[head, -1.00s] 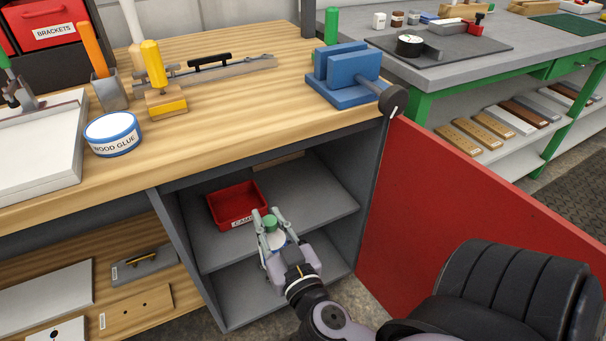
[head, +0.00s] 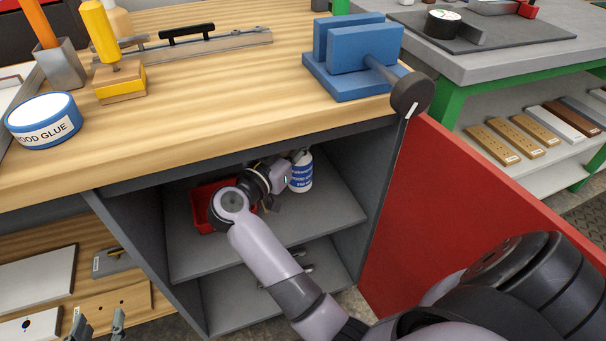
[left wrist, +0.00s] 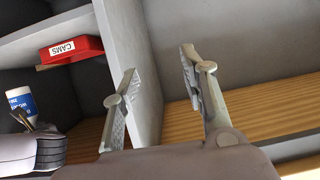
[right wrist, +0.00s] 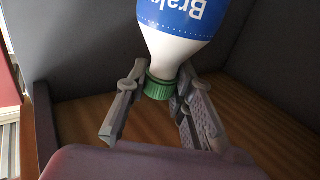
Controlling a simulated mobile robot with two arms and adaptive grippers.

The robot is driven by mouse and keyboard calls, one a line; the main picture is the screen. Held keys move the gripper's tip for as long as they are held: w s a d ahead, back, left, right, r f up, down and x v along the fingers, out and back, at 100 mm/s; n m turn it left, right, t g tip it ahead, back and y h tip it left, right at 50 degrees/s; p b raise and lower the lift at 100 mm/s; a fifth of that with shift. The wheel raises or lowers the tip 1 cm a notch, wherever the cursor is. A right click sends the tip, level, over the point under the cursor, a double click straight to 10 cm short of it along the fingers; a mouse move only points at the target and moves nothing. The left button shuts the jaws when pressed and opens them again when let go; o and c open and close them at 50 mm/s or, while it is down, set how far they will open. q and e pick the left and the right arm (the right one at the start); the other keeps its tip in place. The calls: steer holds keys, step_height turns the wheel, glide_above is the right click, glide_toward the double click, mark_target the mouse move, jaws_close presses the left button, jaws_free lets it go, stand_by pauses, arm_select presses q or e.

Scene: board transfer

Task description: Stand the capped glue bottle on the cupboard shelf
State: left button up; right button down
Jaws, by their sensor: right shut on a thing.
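The glue bottle (head: 301,176), white with a blue label, is inside the open cupboard above its grey shelf (head: 325,212), right of the red bin. It looks upright; its green cap (right wrist: 160,87) shows in the right wrist view, which is upside down. My right gripper (right wrist: 155,105) is shut on the bottle at its cap end; in the head view its fingers are mostly hidden. The left wrist view shows the bottle (left wrist: 21,101) apparently clear of the shelf; contact is hard to tell. My left gripper (head: 97,325) is open and empty, low in front of the cupboard's left side.
The red bin (head: 203,212) marked CAMS stands on the shelf's left part, behind my arm. The red door (head: 455,225) is open on the right. The wooden tabletop (head: 230,90) overhangs the shelf. Free shelf shows at the front right.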

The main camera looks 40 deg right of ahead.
mark_target(299, 167)
step_height(299, 167, down, 4)
steer(key=shift+f+b, duration=0.1)
steer(key=shift+b, duration=0.65)
step_height(299, 167, down, 4)
steer(key=shift+r+b, duration=0.15)
steer(key=shift+b, duration=0.75)
arm_select(q)
step_height(299, 167, up, 16)
steer(key=d+t+h, duration=0.2)
steer(key=t+h, duration=0.1)
steer(key=t, duration=0.7)
steer(key=shift+d+m, duration=0.2)
steer(key=shift+m, duration=0.1)
steer(key=shift+w, duration=0.15)
arm_select(e)
steer(key=c, duration=1.4)
jaws_free()
arm_select(q)
steer(key=shift+f, duration=0.15)
